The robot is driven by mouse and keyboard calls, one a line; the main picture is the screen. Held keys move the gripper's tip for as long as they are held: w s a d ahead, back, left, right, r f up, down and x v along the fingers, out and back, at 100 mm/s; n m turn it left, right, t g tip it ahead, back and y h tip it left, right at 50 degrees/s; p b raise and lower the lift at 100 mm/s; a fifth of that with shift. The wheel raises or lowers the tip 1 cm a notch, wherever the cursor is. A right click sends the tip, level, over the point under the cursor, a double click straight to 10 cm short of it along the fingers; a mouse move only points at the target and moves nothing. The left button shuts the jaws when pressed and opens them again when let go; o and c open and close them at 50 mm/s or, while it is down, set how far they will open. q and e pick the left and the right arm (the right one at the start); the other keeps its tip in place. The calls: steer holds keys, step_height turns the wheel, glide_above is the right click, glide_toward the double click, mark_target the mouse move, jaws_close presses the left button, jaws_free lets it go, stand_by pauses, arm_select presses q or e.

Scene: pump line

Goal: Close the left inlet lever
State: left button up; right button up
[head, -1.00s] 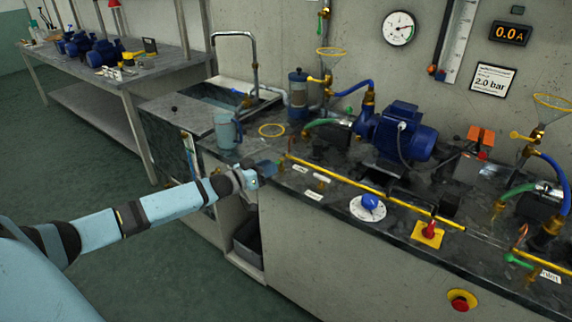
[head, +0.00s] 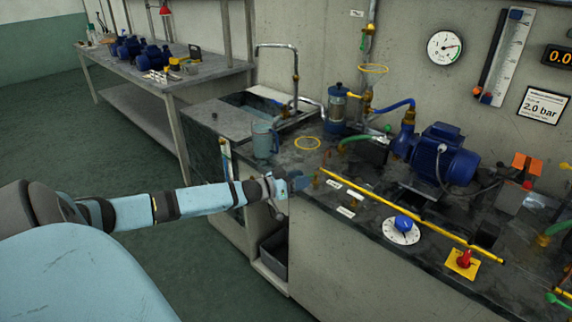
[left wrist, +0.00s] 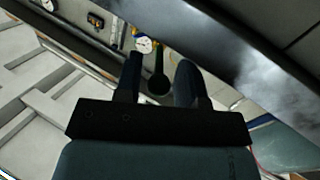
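My left gripper (head: 300,182) is at the front left edge of the dark bench top, beside the small brass valve post (head: 316,178) at the left end of the yellow pipe. In the left wrist view the gripper (left wrist: 158,84) is open, with a dark finger on each side. A dark green lever with a rounded end (left wrist: 159,82) shows in the gap between the fingers, with space visible on both sides. In the head view I cannot make out this lever clearly at the gripper. My right gripper is not in view.
A grey-blue jug (head: 265,140) and a yellow ring (head: 307,143) are on the bench behind the gripper. The floor at left is clear.

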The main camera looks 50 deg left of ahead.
arm_select(q)
steer(key=p+v, duration=0.2)
steer(key=v, duration=1.1)
steer(key=shift+s, duration=0.25)
